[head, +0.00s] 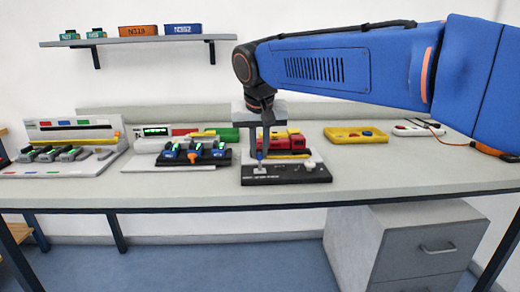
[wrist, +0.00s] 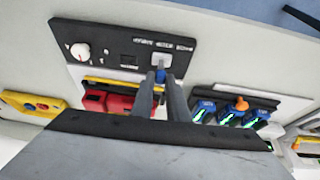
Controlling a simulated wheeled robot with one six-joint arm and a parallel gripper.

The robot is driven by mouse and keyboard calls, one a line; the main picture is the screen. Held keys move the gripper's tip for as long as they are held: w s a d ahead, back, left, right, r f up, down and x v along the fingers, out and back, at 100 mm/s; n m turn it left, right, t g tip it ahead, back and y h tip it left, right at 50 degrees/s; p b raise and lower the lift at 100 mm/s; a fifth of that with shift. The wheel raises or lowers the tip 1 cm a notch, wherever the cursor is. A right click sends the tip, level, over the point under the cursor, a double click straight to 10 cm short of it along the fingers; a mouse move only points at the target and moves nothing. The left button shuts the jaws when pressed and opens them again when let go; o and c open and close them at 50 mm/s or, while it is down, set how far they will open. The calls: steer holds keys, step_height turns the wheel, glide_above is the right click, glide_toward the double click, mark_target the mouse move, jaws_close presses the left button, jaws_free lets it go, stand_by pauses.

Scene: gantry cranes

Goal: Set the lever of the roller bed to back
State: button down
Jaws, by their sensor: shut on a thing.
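The black control panel (head: 310,175) stands near the front edge of the bench, with a white knob and a small silver lever plate (head: 260,170). It also shows at the top of the wrist view (wrist: 100,48). My gripper (head: 261,154) reaches down over the panel's left part. In the wrist view its two fingers (wrist: 160,78) are shut on the blue lever handle (wrist: 160,76), just beside the silver plate. The fingers hide much of the lever, and I cannot tell its exact tilt. The panel's lettering is too small to read.
Red blocks (head: 284,142) sit right behind the panel. A black unit with blue parts and an orange knob (head: 192,153) stands to the left. A yellow tray (head: 356,135) lies to the right. A shelf (head: 140,41) hangs above. The bench front at right is clear.

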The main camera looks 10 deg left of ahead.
mark_target(248, 174)
steer(key=h, duration=0.1)
steer(key=a+h, duration=0.1)
steer(key=a, duration=0.1)
steer(key=shift+s+a+f+n+t+h, duration=0.1)
steer(key=shift+s+f+n+t+h, duration=0.15)
steer(key=shift+s+n+t+h, duration=0.15)
steer(key=shift+a+f+t+h, duration=0.15)
steer(key=shift+a+t+h, duration=0.2)
steer(key=shift+h, duration=0.55)
steer(key=c, duration=1.7)
jaws_free()
steer(key=shift+s, duration=0.1)
steer(key=v, duration=1.7)
steer(key=shift+r, duration=0.25)
